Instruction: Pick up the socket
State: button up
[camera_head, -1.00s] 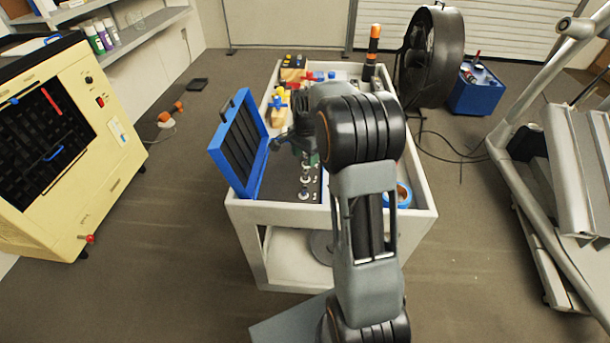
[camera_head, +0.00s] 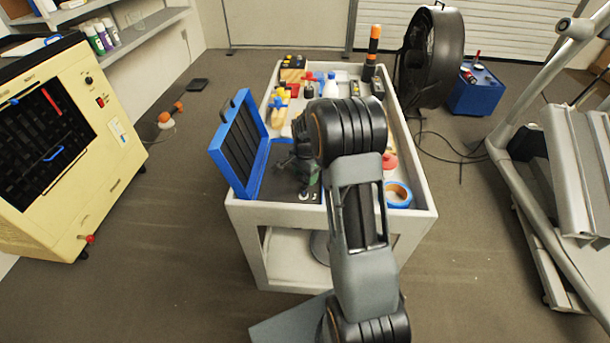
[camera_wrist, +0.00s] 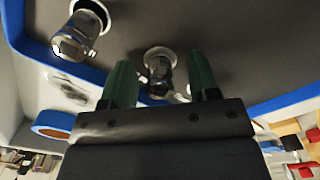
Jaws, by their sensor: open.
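The blue case (camera_head: 235,148) stands open on the cart, with its lid up at the left and a dark tray at the right. In the wrist view a chrome socket (camera_wrist: 158,64) stands in the dark tray (camera_wrist: 215,40), between the green fingertips of my gripper (camera_wrist: 160,72). The fingers are open; I cannot tell whether they touch it. A second, larger chrome socket (camera_wrist: 76,40) is to its left, outside the fingers. In the head view my gripper (camera_head: 305,178) is over the tray and hides most of the sockets.
The white cart (camera_head: 290,218) has raised rims. A blue tape roll (camera_head: 398,195) lies right of my arm. Yellow clamps, bottles and an orange-black tool (camera_head: 373,48) stand at the cart's far end. A black fan (camera_head: 432,55) stands behind the cart's right side.

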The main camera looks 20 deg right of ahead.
grip_shut()
dwell(0.4)
jog(key=shift+r, duration=0.2)
jog(key=shift+r, duration=0.2)
jog(key=r, duration=0.3)
jog(key=shift+s+d+r, duration=0.1)
jog(key=shift+s+d, duration=0.1)
jog(key=s+d+r, duration=0.7)
jog(key=s+r, duration=0.2)
jog(key=s, duration=0.2)
jog(key=shift+d+b, duration=0.3)
jog(key=shift+b, duration=0.05)
